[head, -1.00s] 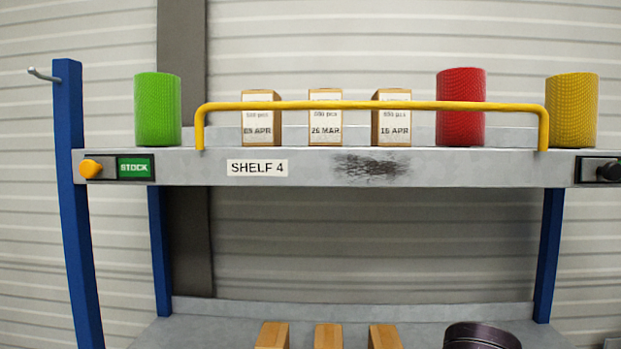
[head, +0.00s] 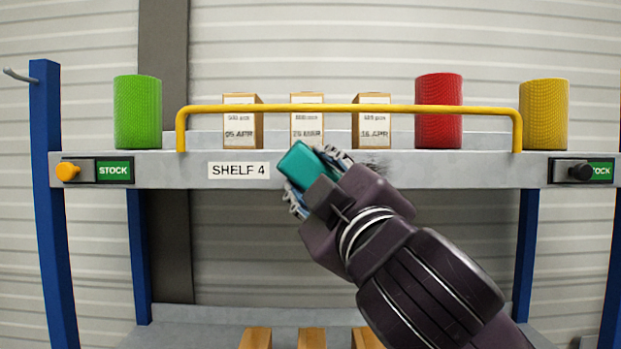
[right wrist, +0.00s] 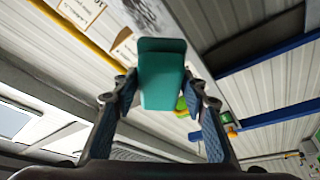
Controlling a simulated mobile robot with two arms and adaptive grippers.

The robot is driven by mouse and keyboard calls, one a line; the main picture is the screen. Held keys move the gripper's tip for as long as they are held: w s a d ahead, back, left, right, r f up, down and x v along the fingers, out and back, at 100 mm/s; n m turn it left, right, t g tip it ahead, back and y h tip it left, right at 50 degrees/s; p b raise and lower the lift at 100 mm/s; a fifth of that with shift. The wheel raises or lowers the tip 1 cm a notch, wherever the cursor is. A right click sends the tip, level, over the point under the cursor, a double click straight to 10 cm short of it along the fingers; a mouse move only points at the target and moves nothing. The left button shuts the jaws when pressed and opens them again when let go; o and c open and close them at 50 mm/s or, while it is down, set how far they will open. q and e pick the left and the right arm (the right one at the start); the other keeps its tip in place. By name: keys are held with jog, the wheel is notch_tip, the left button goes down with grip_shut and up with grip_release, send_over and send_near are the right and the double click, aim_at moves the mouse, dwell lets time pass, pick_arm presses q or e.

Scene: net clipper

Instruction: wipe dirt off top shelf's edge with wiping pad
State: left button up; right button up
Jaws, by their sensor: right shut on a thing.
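The teal wiping pad (head: 298,163) is held in my right gripper (head: 314,178), which shows in front of the top shelf's edge (head: 450,172), just right of the SHELF 4 label. The pad also shows between the blue fingers in the right wrist view (right wrist: 162,75). The dark dirt smudge (head: 374,167) on the edge is mostly hidden behind my gripper; a bit shows to its right. In the right wrist view the dirt (right wrist: 147,14) shows beyond the pad, at upper left. I cannot tell whether the pad touches the edge. My left gripper is not in view.
A yellow rail (head: 400,109) runs above the edge. Behind it stand small boxes (head: 372,125) and a red cylinder (head: 438,112). A green cylinder (head: 137,112) and a yellow one (head: 544,115) stand outside it. A black knob (head: 580,172) and an orange knob (head: 68,171) stick out from the edge.

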jog(key=w, duration=0.3)
jog(key=shift+d+f, duration=0.1)
jog(key=shift+d, duration=0.05)
jog(key=shift+w+p, duration=0.35)
jog(key=shift+w, duration=1)
jog(key=shift+w, duration=0.9)
